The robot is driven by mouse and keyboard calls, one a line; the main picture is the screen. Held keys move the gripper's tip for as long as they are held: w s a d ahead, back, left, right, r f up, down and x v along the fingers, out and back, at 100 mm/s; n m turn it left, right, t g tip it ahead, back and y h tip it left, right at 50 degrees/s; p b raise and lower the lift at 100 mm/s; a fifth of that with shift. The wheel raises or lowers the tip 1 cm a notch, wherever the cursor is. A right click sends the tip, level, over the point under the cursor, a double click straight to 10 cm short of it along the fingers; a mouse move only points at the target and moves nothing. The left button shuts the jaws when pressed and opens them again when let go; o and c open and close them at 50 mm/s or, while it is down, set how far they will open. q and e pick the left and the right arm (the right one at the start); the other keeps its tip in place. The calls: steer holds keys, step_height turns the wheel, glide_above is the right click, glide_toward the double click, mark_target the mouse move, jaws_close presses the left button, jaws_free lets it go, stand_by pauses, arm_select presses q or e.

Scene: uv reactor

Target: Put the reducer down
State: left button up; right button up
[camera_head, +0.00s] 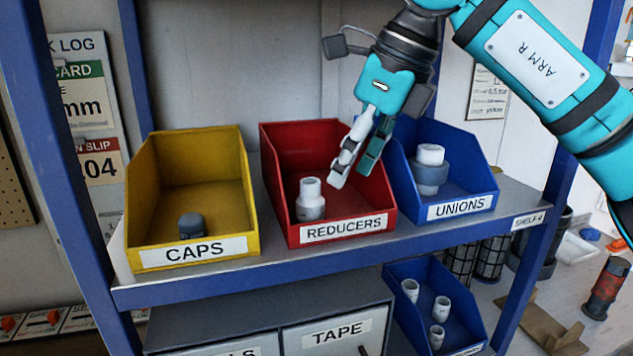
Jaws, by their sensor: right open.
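A pale grey reducer (310,203) stands upright in the front left of the red bin (372,205) labelled REDUCERS. My right gripper (350,175) comes down from above over the right part of the red bin. Its jaws are open and empty. The fingertips are to the right of the reducer and a little above it, apart from it. My left gripper is not in view.
The yellow CAPS bin (240,200) on the left holds a dark cap (191,225). The blue UNIONS bin (483,190) on the right holds a union (430,170). A lower blue bin (455,330) holds several fittings. Blue shelf posts (70,150) flank the shelf.

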steer(key=s+d+b, duration=0.2)
steer(key=s+d, duration=0.1)
steer(key=d, duration=0.4)
steer(key=shift+s, duration=0.15)
